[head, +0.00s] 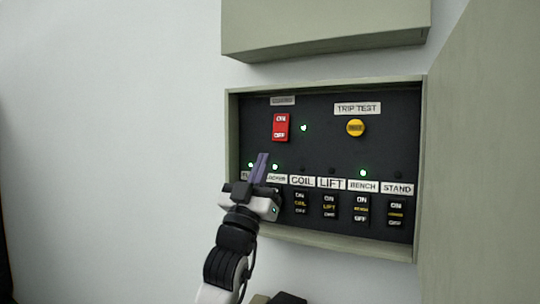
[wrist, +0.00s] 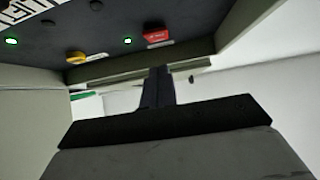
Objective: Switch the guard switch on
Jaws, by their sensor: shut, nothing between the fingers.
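A dark switch panel (head: 340,155) sits in an open wall box. The bottom row has black rocker switches marked COIL (head: 300,203), LIFT (head: 330,206), BENCH (head: 362,209) and STAND (head: 396,214). My gripper (head: 262,157) is in front of the row's left end, shut and empty, fingers pointing up. It hides the leftmost switches and part of their labels. No label clearly reads GUARD, so I cannot tell which switch it is. In the wrist view, the shut fingers (wrist: 158,75) show below the panel's red switch (wrist: 157,36).
A red ON/OFF switch (head: 281,127) has a lit green lamp (head: 304,128). A yellow button (head: 355,127) is under TRIP TEST. Green lamps glow above BENCH and the two leftmost positions. The box's rim (head: 320,242) and open door (head: 480,150) bound the panel.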

